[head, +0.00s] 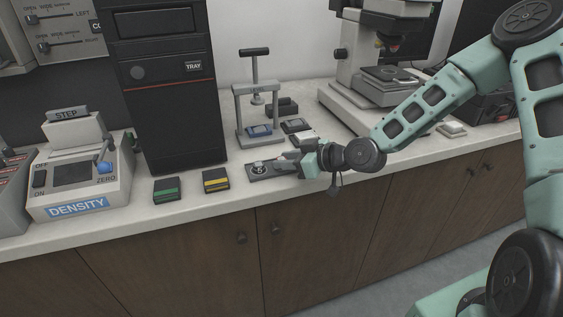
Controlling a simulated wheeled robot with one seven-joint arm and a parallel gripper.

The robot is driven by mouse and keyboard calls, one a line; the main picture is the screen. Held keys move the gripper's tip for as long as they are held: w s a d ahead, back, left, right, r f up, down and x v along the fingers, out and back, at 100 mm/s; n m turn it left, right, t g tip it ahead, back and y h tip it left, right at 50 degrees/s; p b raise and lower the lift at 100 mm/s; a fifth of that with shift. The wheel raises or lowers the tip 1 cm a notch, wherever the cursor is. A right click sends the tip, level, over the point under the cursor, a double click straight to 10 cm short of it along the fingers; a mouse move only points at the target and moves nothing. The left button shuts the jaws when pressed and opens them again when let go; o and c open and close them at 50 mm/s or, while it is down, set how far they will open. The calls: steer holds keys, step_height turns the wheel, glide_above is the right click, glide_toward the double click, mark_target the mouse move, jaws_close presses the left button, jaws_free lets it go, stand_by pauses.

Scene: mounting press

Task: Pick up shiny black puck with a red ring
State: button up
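I cannot make out a shiny black puck with a red ring in the head view. My gripper (288,157) reaches in from the right, low over the counter. Its fingers are small and dark, and I cannot tell whether they are open or shut or hold anything. Just left of and below the fingertips lies a flat dark grey block (284,174) with a small round, light-topped piece (258,166) on it. My gripper partly covers the block's right end.
A hand press (240,105) with a blue piece (259,130) stands behind. Green-striped (167,196) and yellow-striped (216,187) black boxes lie left, before a black tower (165,110). A density meter (75,180) is far left, a microscope (345,80) right. The counter's front strip is clear.

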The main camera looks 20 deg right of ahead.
steer(key=shift+c, duration=0.3)
steer(key=c, duration=0.6)
steer(key=shift+o, duration=0.2)
